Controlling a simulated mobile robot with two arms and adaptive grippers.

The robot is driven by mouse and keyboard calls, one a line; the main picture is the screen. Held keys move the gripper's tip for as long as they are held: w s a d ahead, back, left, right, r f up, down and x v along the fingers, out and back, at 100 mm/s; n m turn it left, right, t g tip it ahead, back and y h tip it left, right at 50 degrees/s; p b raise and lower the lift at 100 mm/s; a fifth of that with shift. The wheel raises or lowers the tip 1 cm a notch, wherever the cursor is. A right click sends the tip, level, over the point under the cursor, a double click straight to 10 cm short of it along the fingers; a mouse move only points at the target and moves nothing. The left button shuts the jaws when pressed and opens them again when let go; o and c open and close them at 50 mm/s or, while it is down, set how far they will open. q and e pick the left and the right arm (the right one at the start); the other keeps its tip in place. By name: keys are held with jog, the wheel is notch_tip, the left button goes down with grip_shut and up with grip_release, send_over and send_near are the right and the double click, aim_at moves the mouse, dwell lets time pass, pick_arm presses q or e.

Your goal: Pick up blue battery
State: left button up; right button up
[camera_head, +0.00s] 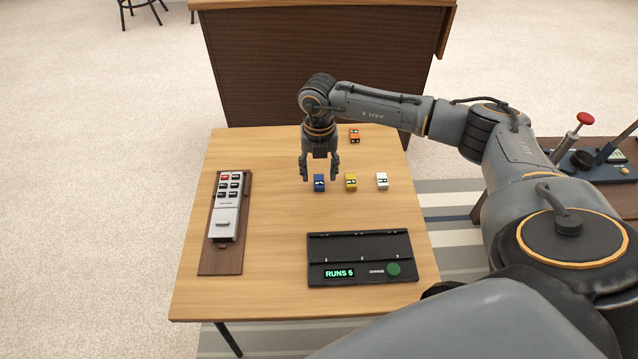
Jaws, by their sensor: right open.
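The blue battery (319,184) is a small block standing on the wooden table, leftmost in a row with a yellow battery (351,182) and a white one (382,181). An orange battery (354,136) stands farther back. My right gripper (319,177) points down with its fingers spread, one on each side of the blue battery in this view. I cannot tell whether the fingers touch it. My left gripper is not in view.
A black device (360,246) with a green button and a "RUNS 5" display lies at the table's front right. A remote-like panel (228,208) lies on a brown board at left. A dark wooden counter (318,70) stands behind the table (262,300).

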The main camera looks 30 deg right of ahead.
aim_at(318, 179)
notch_tip(318, 179, down, 2)
jog(key=shift+f, duration=0.15)
grip_shut()
dwell(0.3)
